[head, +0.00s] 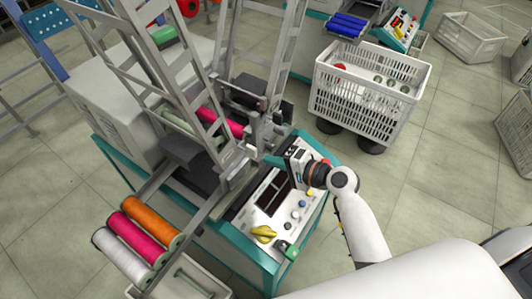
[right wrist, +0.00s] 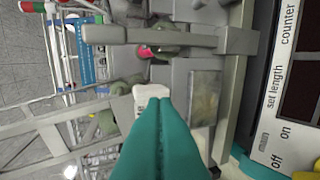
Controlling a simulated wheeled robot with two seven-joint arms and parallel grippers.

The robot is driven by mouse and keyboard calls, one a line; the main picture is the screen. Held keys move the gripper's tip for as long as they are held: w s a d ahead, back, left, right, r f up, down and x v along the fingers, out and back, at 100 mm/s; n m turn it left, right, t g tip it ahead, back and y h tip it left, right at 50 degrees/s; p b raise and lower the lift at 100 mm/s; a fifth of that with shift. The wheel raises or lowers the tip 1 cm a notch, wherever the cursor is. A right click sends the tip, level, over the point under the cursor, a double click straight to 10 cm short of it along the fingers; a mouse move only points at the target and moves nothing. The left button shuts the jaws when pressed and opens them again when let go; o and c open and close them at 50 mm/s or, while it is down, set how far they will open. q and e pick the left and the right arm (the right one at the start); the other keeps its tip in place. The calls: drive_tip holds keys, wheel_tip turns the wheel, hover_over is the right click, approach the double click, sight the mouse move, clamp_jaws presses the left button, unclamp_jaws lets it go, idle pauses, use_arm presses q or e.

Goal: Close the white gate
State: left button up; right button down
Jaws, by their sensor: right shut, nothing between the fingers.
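My right gripper (head: 280,160) is in the head view beside the winding machine, above the top end of its control panel. In the right wrist view its teal fingers (right wrist: 158,125) are pressed together with nothing between them. A small white piece (right wrist: 149,92) shows right at the fingertips; it may be the white gate, and I cannot tell whether the fingers touch it. In the head view a small pale piece (head: 251,151) sits at the foot of the right ladder frame, left of the gripper. My left gripper is not in view.
The control panel (head: 268,232) with its yellow knob (head: 263,234) lies below the gripper. Grey ladder frames (head: 165,60) rise on the left. Orange, pink and white bobbins (head: 138,238) lie at the lower left. A white crate (head: 365,100) stands behind.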

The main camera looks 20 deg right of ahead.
sight(256, 152)
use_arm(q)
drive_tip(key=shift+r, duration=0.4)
use_arm(e)
drive_tip(key=shift+w+a, duration=0.8)
drive_tip(key=shift+w, duration=0.25)
drive_tip(key=shift+w+a+r+p, duration=0.1)
drive_tip(key=shift+w+a+p, duration=0.3)
drive_tip(key=shift+w+a, duration=0.55)
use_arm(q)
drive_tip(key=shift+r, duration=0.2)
use_arm(e)
drive_tip(key=shift+d, duration=0.15)
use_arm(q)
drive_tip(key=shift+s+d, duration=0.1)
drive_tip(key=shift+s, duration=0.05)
